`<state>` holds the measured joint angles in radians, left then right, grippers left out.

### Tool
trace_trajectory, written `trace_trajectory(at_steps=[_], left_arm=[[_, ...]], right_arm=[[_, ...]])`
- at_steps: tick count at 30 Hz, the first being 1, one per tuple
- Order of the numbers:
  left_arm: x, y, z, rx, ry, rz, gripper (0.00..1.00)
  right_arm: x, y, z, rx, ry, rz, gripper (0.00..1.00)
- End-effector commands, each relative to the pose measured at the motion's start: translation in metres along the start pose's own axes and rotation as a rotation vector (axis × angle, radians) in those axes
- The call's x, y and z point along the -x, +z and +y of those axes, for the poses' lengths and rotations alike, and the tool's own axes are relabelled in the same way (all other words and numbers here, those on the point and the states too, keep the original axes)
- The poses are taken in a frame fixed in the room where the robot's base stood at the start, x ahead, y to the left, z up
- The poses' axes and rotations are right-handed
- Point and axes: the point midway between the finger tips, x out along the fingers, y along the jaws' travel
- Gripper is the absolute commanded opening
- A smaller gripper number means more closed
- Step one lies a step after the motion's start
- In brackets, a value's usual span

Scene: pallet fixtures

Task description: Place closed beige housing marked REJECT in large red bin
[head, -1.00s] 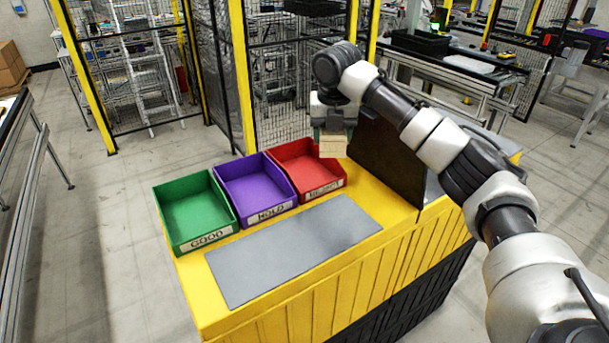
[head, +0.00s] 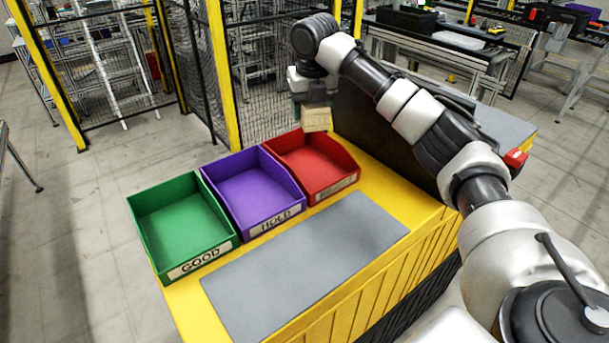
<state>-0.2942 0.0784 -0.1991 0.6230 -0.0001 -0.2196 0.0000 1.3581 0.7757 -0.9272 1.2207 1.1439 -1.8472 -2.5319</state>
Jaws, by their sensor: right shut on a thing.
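The beige housing (head: 316,119) is a small box held in my right gripper (head: 314,103). The gripper is shut on it and holds it above the back right part of the red bin (head: 337,187). The housing appears above the bin's rim, not resting in it. No marking on the housing can be read from here. The red bin stands at the right of a row of three bins and looks empty. Its front label is too small to read clearly now. My left gripper is not in view.
The purple HOLD bin (head: 262,222) and green GOOD bin (head: 192,256) stand left of the red bin, both empty. A bare grey mat (head: 300,268) lies in front on the yellow stand (head: 370,262). A dark upright panel (head: 372,133) stands right of the red bin.

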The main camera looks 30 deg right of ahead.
Motion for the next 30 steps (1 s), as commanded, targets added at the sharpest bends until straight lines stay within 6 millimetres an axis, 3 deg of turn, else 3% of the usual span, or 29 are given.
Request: trace_trajectory(at_steps=[3, 11, 30], left_arm=[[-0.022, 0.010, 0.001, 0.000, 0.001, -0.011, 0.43], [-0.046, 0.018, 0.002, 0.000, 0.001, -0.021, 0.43], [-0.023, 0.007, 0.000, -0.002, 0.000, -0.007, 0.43]], right_arm=[[-0.022, -0.003, 0.000, 0.000, 0.000, -0.001, 0.29], [-0.047, -0.007, 0.000, -0.001, 0.000, -0.001, 0.29], [-0.131, -0.020, 0.000, -0.001, -0.002, 0.002, 0.29]])
